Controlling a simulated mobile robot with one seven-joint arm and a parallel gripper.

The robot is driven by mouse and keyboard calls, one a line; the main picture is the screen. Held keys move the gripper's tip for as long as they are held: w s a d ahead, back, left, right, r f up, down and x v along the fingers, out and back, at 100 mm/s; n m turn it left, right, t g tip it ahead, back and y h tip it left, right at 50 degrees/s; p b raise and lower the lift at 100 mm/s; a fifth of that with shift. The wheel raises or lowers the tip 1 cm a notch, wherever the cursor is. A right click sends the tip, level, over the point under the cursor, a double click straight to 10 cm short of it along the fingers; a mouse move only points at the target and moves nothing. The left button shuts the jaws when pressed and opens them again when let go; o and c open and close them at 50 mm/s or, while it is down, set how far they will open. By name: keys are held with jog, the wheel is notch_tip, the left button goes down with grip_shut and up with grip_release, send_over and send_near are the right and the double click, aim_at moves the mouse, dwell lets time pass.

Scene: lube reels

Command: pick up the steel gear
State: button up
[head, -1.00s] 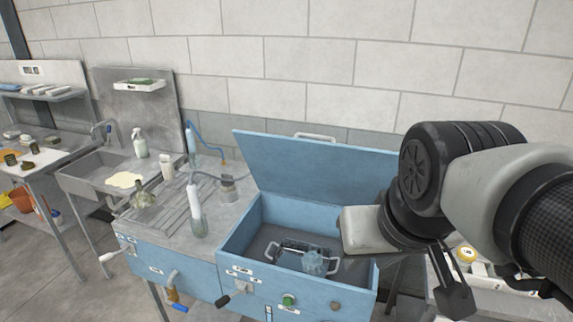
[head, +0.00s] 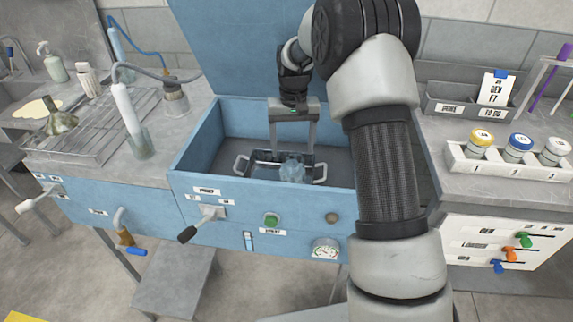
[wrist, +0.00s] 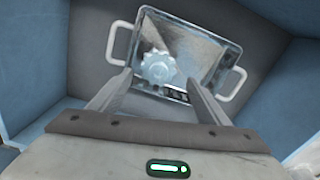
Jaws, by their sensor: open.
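The steel gear (wrist: 158,68) is a pale toothed disc lying in a small metal tray with two side handles (wrist: 233,50). In the head view the gear (head: 292,172) looks bluish and sits toward the right of the tray, inside the open blue box. My gripper (head: 293,148) is above the tray, pointing down, with its fingers apart and nothing between them. In the wrist view my gripper (wrist: 165,85) has one fingertip on either side of the gear's lower part in the picture. I cannot tell the height gap between fingertips and gear.
The blue box (head: 195,150) has its lid (head: 235,50) raised behind; its walls surround the tray. A rack with capped bottles (head: 515,160) stands on the right bench. A wire rack (head: 95,135) and a bottle (head: 130,115) are on the left.

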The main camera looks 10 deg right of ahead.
aim_at(292, 163)
jog(key=f, duration=0.3)
jog(key=f+b, duration=0.1)
jog(key=f, duration=0.2)
jog(key=w+f, duration=0.1)
jog(key=f, duration=0.1)
jog(key=shift+d+f+b, duration=0.1)
jog(key=shift+f+b, duration=0.2)
jog(key=shift+f, duration=0.1)
jog(key=c, duration=1.3)
jog(key=shift+r, duration=0.1)
jog(key=shift+c, duration=0.8)
jog(key=shift+r, duration=0.15)
